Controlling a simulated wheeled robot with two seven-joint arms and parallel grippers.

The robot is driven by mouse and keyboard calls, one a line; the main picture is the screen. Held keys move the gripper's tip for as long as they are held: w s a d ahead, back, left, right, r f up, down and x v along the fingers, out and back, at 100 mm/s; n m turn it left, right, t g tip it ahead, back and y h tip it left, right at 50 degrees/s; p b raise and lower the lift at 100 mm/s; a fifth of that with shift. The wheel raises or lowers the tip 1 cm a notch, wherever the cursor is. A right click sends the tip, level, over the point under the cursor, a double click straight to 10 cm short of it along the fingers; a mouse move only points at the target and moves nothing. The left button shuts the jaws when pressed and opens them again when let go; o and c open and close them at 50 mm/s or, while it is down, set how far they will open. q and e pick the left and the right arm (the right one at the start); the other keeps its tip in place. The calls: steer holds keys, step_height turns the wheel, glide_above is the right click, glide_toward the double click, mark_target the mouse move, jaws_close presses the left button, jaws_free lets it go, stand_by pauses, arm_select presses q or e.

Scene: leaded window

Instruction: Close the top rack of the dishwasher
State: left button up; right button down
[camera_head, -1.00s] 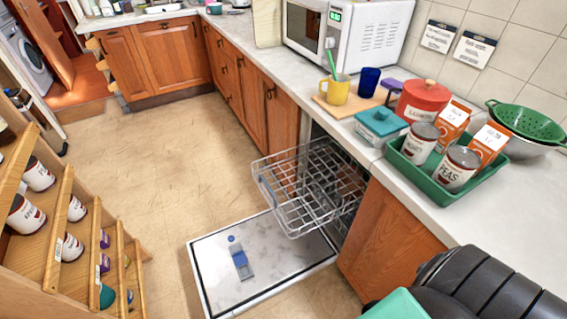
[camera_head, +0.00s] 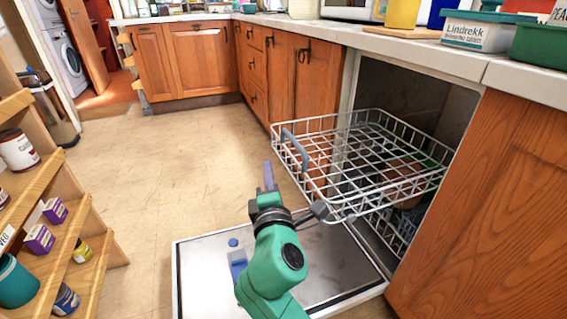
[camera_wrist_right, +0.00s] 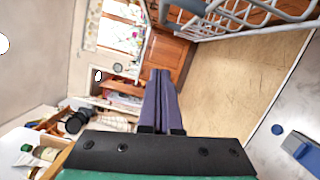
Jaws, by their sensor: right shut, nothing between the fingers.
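The dishwasher's top rack (camera_head: 372,165) is a grey wire basket pulled out over the lowered door (camera_head: 330,262). Its handle (camera_head: 295,147) is at the front edge. The rack's rear end reaches into the dishwasher opening. My right gripper (camera_head: 268,175) is shut and empty, its purple fingers pointing up just left of the rack's front, apart from the handle. In the right wrist view the closed fingers (camera_wrist_right: 160,95) show in the middle, with the top rack (camera_wrist_right: 235,18) at the upper right. My left gripper is not in view.
A lower rack (camera_head: 395,228) sits inside the dishwasher. A blue item (camera_head: 237,262) lies on the open door. A stepped wooden shelf with cans (camera_head: 75,225) stands at the left. Open floor (camera_head: 160,150) lies between. The counter (camera_head: 425,50) runs above the opening.

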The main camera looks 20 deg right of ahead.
steer(key=b, duration=0.2)
glide_toward(280, 141)
steer(key=w+a+r, duration=0.3)
steer(key=w, duration=0.2)
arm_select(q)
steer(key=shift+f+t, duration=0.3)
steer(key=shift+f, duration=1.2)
arm_select(e)
steer(key=shift+d+r, duration=0.1)
steer(key=shift+d, duration=0.75)
steer(key=shift+d+r, duration=0.15)
steer(key=shift+d, duration=0.7)
